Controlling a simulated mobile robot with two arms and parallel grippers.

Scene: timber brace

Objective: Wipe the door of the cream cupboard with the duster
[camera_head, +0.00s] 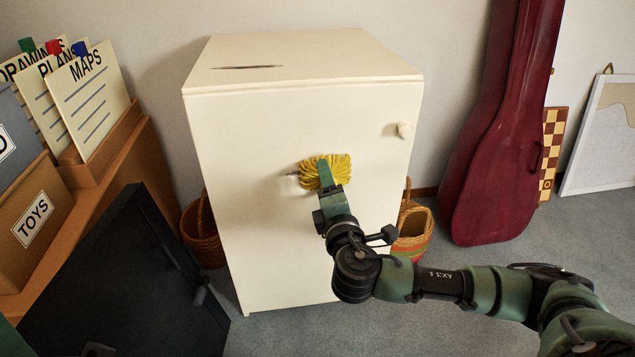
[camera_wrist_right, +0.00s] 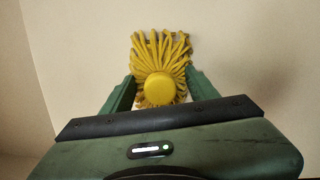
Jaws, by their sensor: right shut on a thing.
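The cream cupboard (camera_head: 265,235) stands against the wall, its door facing me and closed, with a round knob (camera_head: 404,130) at the upper right. My right gripper (camera_head: 326,176) is in front of the middle of the door, shut on the yellow duster (camera_head: 340,165). In the right wrist view the duster (camera_wrist_right: 160,88) sits between the two green fingers, its strands spread towards the cream surface. The strands look close to or against the door; I cannot tell if they touch. A dark streak marks the cupboard's top. My left gripper is not in view.
A red instrument case (camera_head: 497,140) leans at the right, near a chequered board (camera_head: 552,145) and a framed picture (camera_head: 602,135). Wicker baskets stand left (camera_head: 203,232) and right (camera_head: 412,228) of the cupboard. A shelf with a TOYS box (camera_head: 40,215) and cards is at the left.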

